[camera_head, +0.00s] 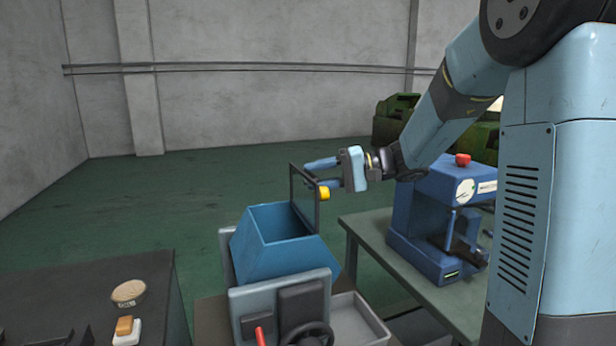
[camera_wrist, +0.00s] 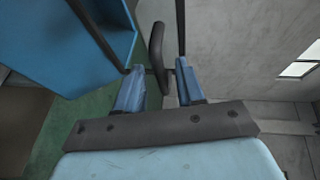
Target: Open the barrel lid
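The blue barrel (camera_head: 285,258) is a faceted tub with its mouth open at the top. Its dark, thin lid (camera_head: 292,190) stands about upright at the right rim, swung up off the mouth. A yellow knob (camera_head: 323,193) shows beside the lid. My gripper (camera_head: 322,174) is at the lid's right side, fingers pointing left at it. In the wrist view its two blue fingers (camera_wrist: 158,85) are spread apart, with a dark rounded handle (camera_wrist: 156,45) showing between and beyond them. Whether a finger touches the lid cannot be told. The barrel (camera_wrist: 65,40) also shows at upper left.
A grey machine with a black wheel (camera_head: 308,335) stands in front of the barrel. A blue press (camera_head: 425,215) sits on a green table (camera_head: 365,232) at right. A dark bench (camera_head: 80,290) is at left. Green floor lies open behind.

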